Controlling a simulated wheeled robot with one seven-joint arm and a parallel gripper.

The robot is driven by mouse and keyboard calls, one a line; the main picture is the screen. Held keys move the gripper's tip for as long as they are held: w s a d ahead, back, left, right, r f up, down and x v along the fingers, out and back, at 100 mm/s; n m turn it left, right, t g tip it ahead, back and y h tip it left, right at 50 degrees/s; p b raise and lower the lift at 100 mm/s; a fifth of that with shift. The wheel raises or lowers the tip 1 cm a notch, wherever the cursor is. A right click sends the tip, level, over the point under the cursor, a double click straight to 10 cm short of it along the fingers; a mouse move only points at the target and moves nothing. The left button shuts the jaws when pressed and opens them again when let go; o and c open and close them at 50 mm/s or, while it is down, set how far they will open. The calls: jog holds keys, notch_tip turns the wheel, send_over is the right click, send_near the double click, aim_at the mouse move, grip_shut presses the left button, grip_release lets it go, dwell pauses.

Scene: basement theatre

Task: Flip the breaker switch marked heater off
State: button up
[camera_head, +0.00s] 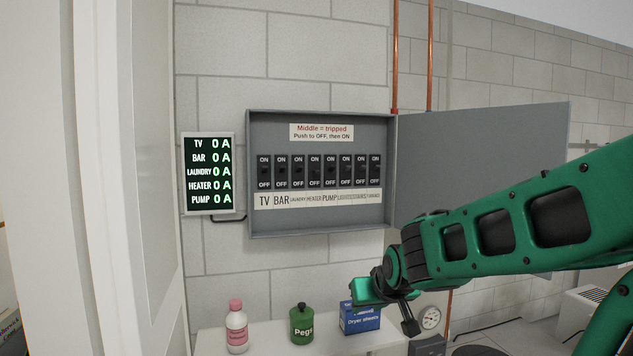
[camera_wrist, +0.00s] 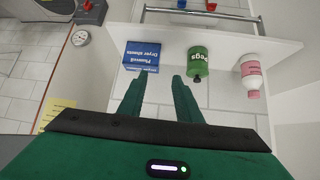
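The breaker panel (camera_head: 319,221) is a grey box on the wall, with a row of black switches marked ON above and OFF below. The heater switch (camera_head: 314,171) is near the middle of the row, above the HEATER label (camera_head: 314,198); its lever position is too small to tell. The display (camera_head: 209,172) left of the panel reads 0 A for every line, heater included. My gripper (camera_head: 385,300) is below and right of the panel, apart from it. In the wrist view my gripper (camera_wrist: 157,82) shows two green fingers spread apart with nothing between them.
The panel door (camera_head: 480,150) stands open to the right, partly behind my arm. Below is a white shelf (camera_head: 270,340) with a pink-labelled bottle (camera_head: 237,328), a green pegs container (camera_head: 302,324) and a blue dryer-sheets box (camera_head: 361,318) close to my gripper. The space before the switches is clear.

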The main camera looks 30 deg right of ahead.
jog(key=w+r+t, duration=0.4)
jog(key=w+r, duration=0.2)
jog(key=w, duration=0.1)
jog(key=n+t+h, duration=0.1)
jog(key=t+h, duration=0.2)
jog(key=t, duration=0.6)
send_near(316, 172)
jog(key=x, duration=0.9)
jog(key=shift+d+f, duration=0.15)
jog(key=shift+d, duration=0.05)
grip_shut()
